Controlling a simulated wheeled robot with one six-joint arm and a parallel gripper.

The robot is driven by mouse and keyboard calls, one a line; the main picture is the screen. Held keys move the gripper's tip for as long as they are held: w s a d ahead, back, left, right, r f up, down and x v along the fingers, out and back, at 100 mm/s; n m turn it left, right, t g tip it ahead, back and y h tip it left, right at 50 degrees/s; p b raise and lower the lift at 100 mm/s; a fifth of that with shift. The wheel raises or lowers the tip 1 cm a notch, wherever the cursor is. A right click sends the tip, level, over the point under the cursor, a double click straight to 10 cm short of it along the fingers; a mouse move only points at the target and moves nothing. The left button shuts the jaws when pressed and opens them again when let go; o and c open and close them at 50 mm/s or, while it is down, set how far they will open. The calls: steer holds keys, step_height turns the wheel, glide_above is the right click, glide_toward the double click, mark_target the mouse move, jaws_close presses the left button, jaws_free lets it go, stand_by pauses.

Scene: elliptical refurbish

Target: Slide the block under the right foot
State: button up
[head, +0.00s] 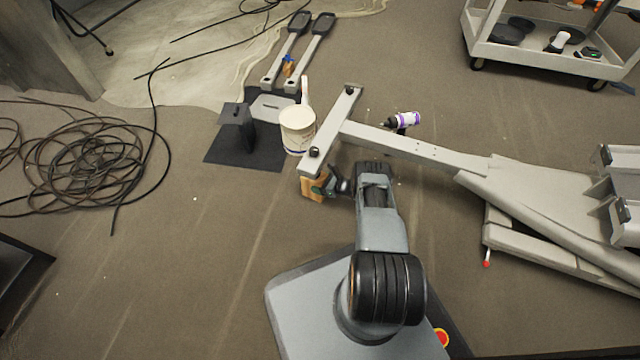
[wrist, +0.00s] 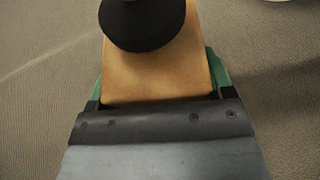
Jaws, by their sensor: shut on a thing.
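A tan wooden block (head: 312,189) is at the near end of the machine's light grey crossbar (head: 333,130), below that end. The block also fills the middle of the wrist view (wrist: 155,75). My gripper (head: 333,183) is shut on the block; its green-edged fingers show on both sides of the block in the wrist view. A round black foot (wrist: 145,22) overlaps the block's far part in the wrist view. Whether the foot touches the block I cannot tell. The block's far end is partly hidden by the foot.
Coiled cables (head: 85,150) lie at left; a cart (head: 545,55) stands at back right. Floor at near left is open.

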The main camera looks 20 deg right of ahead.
stand_by(0.3)
steer(key=o, duration=1.2)
steer(key=shift+p+v, duration=2.7)
steer(key=shift+v, duration=4.2)
